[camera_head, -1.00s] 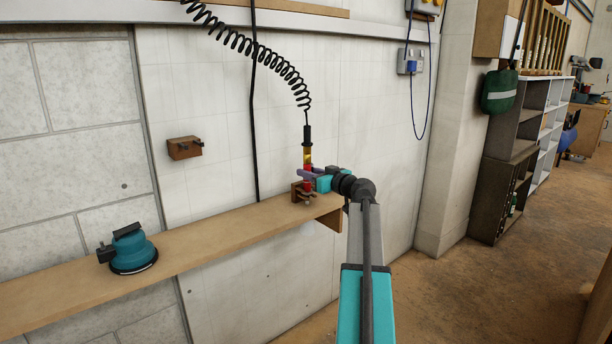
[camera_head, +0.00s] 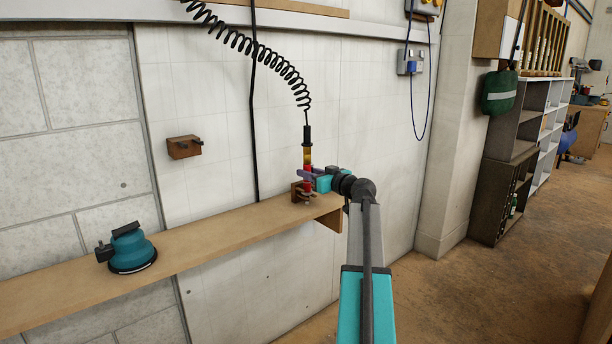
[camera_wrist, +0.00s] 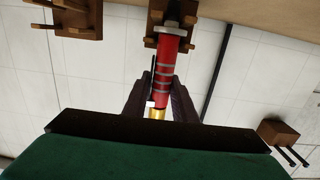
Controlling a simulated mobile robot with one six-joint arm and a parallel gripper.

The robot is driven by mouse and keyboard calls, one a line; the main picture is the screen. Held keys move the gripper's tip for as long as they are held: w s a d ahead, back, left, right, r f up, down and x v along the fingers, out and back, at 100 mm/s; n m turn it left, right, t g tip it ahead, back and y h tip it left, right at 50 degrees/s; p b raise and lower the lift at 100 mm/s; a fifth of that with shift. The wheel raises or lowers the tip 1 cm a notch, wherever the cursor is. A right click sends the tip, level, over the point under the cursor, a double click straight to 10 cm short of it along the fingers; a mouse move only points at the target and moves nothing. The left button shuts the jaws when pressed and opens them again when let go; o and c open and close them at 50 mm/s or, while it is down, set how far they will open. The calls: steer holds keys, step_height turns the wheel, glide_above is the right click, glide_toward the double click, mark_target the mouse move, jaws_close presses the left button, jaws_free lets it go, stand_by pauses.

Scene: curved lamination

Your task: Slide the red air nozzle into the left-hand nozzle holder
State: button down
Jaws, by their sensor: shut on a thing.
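The red air nozzle (camera_wrist: 173,75), with grey bands and a brass end, hangs upright on the black coiled hose. My gripper (camera_head: 308,174) is shut on the nozzle; its dark fingers (camera_wrist: 160,100) lie on either side of it in the wrist view. A wooden pronged holder (camera_head: 296,189) is at the shelf. In the upside-down wrist view, the nozzle's grey tip overlaps this holder (camera_wrist: 157,22), seemingly between its prongs; I cannot tell whether it is seated. A second wooden holder (camera_wrist: 80,17) is beside it, at the wrist view's upper left.
A wooden wall block (camera_head: 184,148) with two black pegs is to the left. A teal sander (camera_head: 131,248) stands on the wooden shelf (camera_head: 215,232). The coiled hose (camera_head: 262,56) and a straight black cable (camera_head: 254,130) hang by the wall. The shelf's middle is clear.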

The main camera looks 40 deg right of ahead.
steer(key=shift+f+b, duration=0.25)
steer(key=shift+b, duration=0.15)
steer(key=c, duration=1.4)
jaws_free()
steer(key=shift+s, duration=0.1)
steer(key=s, duration=0.4)
steer(key=s+a+p, duration=0.1)
steer(key=s, duration=0.4)
steer(key=s+r+p, duration=0.1)
steer(key=s, duration=0.3)
steer(key=shift+s+a, duration=0.15)
steer(key=shift+s, duration=0.15)
